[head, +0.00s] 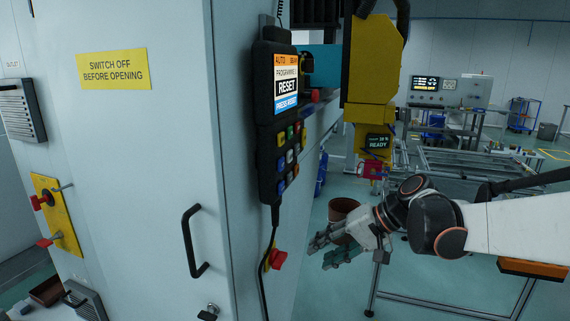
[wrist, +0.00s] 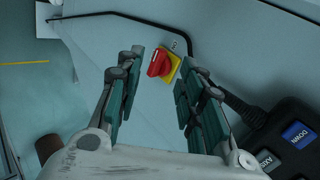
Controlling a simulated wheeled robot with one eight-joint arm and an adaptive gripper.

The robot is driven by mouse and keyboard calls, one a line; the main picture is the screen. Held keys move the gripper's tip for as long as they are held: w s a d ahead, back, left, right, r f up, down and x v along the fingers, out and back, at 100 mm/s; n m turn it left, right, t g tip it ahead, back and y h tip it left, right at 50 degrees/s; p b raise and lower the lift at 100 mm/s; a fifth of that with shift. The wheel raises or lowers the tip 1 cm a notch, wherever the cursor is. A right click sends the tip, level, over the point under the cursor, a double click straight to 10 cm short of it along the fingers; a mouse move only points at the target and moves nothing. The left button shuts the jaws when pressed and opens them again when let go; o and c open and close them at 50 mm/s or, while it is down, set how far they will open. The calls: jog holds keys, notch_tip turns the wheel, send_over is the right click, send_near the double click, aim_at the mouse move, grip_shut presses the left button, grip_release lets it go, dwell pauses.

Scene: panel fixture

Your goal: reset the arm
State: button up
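A black teach pendant (head: 279,120) hangs on the cabinet's side. Its screen (head: 286,85) reads AUTO, RESET and PRESS RESET, above coloured keys (head: 288,158). A corner of the pendant (wrist: 290,142) shows in the wrist view, with a blue DOWN key. A yellow machine arm (head: 373,70) stands behind, its small display reading READY. My gripper (head: 322,252) is open and empty, right of and below the pendant. In the wrist view, a red rotary switch (wrist: 160,62) on a yellow plate appears between the open fingers, apart from them; it also shows in the head view (head: 277,259).
The cabinet (head: 150,150) fills the left, with a black handle (head: 194,242) and a yellow plate (head: 57,215) of red switches. The pendant's cable (head: 265,265) hangs down its edge. A brown bin (head: 343,208) stands behind my gripper. A metal frame table (head: 450,305) is at right.

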jog(key=s+d+f+n+t+h, duration=0.1)
jog(key=s+d+h, duration=0.3)
jog(key=s, duration=0.7)
jog(key=s+d+f+n+t+h, duration=0.1)
jog(key=s+d+t+h, duration=0.2)
jog(key=s+d, duration=0.3)
jog(key=s+h, duration=0.1)
jog(key=s, duration=0.3)
jog(key=shift+s+d+f+h, duration=0.2)
jog(key=shift+s+f+h, duration=0.05)
jog(key=shift+s+h, duration=0.15)
dwell(0.8)
